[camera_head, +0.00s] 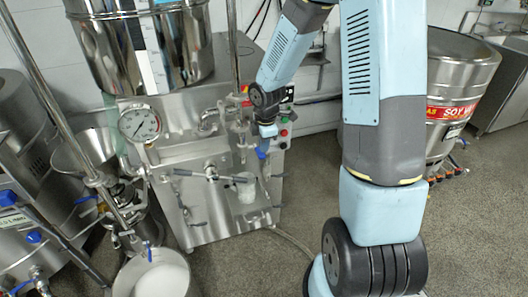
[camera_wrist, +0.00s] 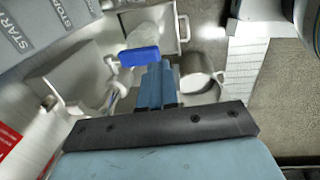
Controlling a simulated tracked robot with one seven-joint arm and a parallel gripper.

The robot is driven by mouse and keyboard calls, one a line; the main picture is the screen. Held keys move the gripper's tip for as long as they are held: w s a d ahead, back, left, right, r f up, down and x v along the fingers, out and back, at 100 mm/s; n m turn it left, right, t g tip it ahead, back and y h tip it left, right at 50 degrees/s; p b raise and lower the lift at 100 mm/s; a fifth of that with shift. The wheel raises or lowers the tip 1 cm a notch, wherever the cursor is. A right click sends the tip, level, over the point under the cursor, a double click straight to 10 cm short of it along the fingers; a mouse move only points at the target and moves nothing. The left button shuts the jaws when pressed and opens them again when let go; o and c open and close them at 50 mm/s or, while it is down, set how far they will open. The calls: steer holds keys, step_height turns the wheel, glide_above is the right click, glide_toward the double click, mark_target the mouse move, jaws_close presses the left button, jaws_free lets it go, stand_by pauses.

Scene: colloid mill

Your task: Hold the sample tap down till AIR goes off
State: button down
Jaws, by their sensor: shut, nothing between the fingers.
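The sample tap shows as a blue lever handle (camera_wrist: 138,57) on a metal spout in the wrist view. In the head view its blue handle (camera_head: 262,153) is on the front of the steel mill. My gripper (camera_wrist: 157,66) is shut and empty, with its fingertips right beside the handle's right end. I cannot tell whether they touch it. In the head view my gripper (camera_head: 268,131) is just above the handle, partly hidden by my wrist. The AIR indicator cannot be made out in either view.
A translucent cup (camera_head: 245,188) is at the mill's front below the tap. A pressure gauge (camera_head: 139,123) and steel hopper (camera_head: 140,45) are to the left. A START/STOP panel (camera_wrist: 50,28) is close by at the upper left. Open floor (camera_head: 300,225) lies in front.

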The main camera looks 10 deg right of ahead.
step_height(320, 180, up, 8)
steer(key=s, duration=0.2)
steer(key=shift+r, duration=0.25)
steer(key=shift+d, duration=0.1)
steer(key=s+d+r+m+t, duration=0.2)
steer(key=s+r+m, duration=0.7)
steer(key=s+r, duration=0.2)
steer(key=s+d+r+m+t, duration=0.2)
steer(key=s+d+r+m, duration=0.1)
steer(key=s+r+m, duration=0.7)
steer(key=shift+s+d+r, duration=0.35)
steer(key=shift+s+r, duration=0.05)
steer(key=shift+s, duration=0.85)
stand_by(1.2)
